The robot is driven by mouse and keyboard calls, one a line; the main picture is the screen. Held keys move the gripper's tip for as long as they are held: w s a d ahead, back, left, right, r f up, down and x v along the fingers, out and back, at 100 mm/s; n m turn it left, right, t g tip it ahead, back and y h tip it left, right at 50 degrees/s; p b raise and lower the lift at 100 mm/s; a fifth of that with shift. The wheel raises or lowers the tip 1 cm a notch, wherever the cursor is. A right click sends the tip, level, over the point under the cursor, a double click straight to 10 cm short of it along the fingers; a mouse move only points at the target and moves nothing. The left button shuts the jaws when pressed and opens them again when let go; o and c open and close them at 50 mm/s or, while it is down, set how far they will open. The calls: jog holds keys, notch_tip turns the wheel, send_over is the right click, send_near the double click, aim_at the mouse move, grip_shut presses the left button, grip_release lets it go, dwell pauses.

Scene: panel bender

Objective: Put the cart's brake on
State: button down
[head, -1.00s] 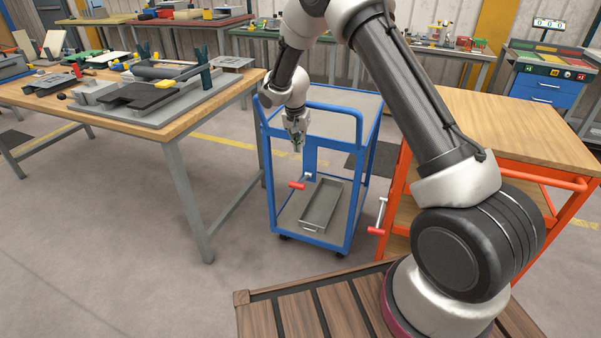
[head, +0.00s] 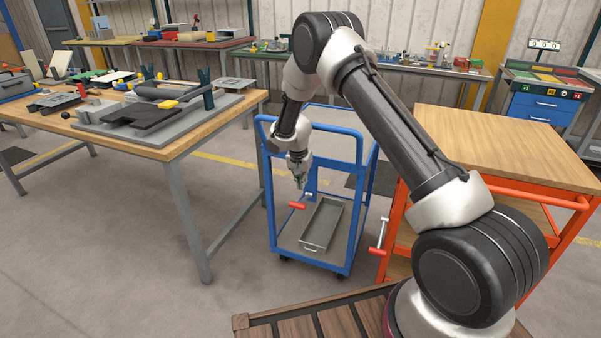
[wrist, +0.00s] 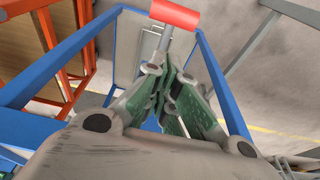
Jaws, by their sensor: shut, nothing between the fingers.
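The blue cart (head: 351,262) stands between the wooden table and the orange cart. A lever with a red grip (head: 297,206) is at its near side, above the lower shelf; its pale stem rises to the right from the grip. My gripper (head: 300,186) is just above this red grip, pointing down, shut and empty. In the wrist view the closed green fingers (wrist: 172,92) point toward the pale stem, with the red grip (wrist: 175,13) beyond them at the top edge. I cannot tell whether the fingertips touch the stem.
A grey tray (head: 313,246) lies on the blue cart's lower shelf. The orange cart (head: 560,245) stands close on the right, with its own red-gripped lever (head: 377,252). The wooden table (head: 178,150) with fixtures is on the left.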

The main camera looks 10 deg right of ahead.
aim_at(301, 202)
jog(key=f, duration=0.1)
jog(key=s+f, duration=0.1)
jog(key=f, duration=0.1)
jog(key=a+f, duration=0.1)
jog(key=shift+s+f, duration=0.2)
jog(key=shift+s, duration=0.1)
jog(key=shift+a, duration=0.1)
